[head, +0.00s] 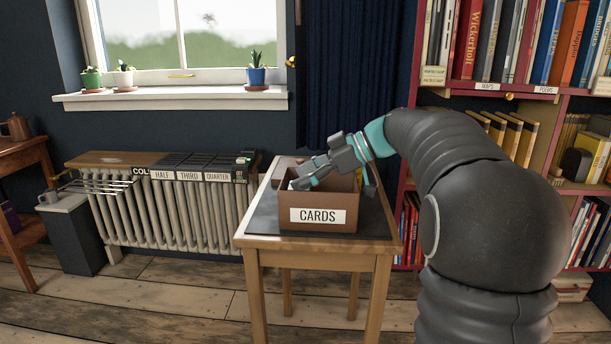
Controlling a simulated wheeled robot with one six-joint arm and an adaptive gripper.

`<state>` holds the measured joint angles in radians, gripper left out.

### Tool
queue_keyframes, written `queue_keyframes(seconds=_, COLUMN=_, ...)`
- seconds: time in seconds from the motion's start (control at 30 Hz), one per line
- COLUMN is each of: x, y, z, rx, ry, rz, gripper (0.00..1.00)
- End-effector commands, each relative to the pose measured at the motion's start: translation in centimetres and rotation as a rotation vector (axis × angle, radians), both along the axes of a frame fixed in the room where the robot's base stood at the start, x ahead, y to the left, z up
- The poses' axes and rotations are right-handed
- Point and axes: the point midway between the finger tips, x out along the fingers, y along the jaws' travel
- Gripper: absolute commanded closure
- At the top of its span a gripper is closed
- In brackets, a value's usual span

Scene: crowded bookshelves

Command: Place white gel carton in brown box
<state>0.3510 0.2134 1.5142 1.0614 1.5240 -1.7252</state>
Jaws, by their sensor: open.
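The brown box (318,200) with a white "CARDS" label stands open-topped on a small wooden table. My gripper (302,180) reaches in from the right and is low over the box's opening, with its fingertips towards the left inside wall. It is open. A small pale patch (292,184) shows beside the fingertips at the box's left side. It may be part of the white gel carton, but I cannot tell. The gripper and the box's front wall hide most of the box's inside.
The wooden table (257,242) has a dark mat (264,221) under the box. A radiator (180,220) with a labelled dark rack (190,165) stands to the left. Crowded bookshelves (411,165) stand at the right, behind my arm. The floor in front of the radiator is clear.

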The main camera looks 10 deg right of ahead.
Motion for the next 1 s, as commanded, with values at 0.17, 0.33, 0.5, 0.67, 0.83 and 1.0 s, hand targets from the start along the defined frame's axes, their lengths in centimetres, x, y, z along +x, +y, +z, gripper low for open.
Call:
queue_keyframes(seconds=0.17, x=-0.5, y=-1.9, z=1.7, rx=0.0, ry=-0.001, rz=-0.005, gripper=0.28)
queue_keyframes(seconds=0.33, x=-1.5, y=-4.9, z=3.5, rx=-0.001, ry=-0.002, rz=-0.004, gripper=0.28)
queue_keyframes(seconds=0.5, x=-2.4, y=-7.6, z=5.1, rx=0.0, ry=-0.001, rz=-0.003, gripper=0.28)
queue_keyframes(seconds=0.67, x=-2.9, y=-9.2, z=6.0, rx=0.0, ry=0.0, rz=-0.002, gripper=0.28)
queue_keyframes(seconds=0.83, x=-3.2, y=-9.9, z=6.5, rx=0.0, ry=0.0, rz=0.0, gripper=0.28)
queue_keyframes(seconds=1.0, x=-3.3, y=-10.0, z=6.5, rx=0.0, ry=0.0, rz=0.0, gripper=0.28)
